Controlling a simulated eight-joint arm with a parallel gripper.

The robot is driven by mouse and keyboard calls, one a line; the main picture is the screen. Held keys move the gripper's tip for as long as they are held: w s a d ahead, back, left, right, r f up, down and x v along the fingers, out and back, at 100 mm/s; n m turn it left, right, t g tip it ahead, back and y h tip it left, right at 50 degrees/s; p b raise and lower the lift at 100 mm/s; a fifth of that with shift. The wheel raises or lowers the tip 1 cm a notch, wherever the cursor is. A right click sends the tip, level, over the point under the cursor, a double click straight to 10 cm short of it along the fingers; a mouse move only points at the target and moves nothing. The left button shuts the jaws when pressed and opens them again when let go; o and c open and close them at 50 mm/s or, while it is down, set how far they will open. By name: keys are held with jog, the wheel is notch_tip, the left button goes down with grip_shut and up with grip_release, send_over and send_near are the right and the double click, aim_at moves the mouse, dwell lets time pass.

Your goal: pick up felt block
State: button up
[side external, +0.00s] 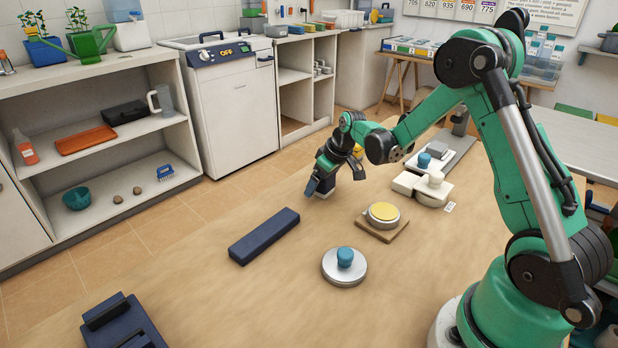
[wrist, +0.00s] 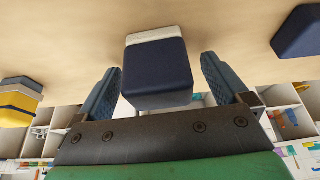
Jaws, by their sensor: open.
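The felt block (wrist: 156,72), navy with a pale grey band along its far edge, is between the two fingers of my gripper (wrist: 160,72) in the wrist view. A gap shows on each side of it, so the fingers are open and do not touch it. In the side external view my gripper (side external: 335,179) points down at the far part of the wooden table, with the felt block (side external: 325,190) low between its fingers and partly hidden by them.
A long navy bar (side external: 264,236) lies nearer on the table. A round yellow-topped item (side external: 383,211) on a wooden board, a silver disc with a blue knob (side external: 344,267) and a white piece (side external: 425,188) are to the right. Table between them is bare.

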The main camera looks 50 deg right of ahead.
jog(key=c, duration=1.3)
jog(key=shift+c, duration=0.2)
notch_tip(320, 180, up, 20)
jog(key=o, duration=0.6)
jog(key=shift+c, duration=0.2)
jog(key=c, duration=0.4)
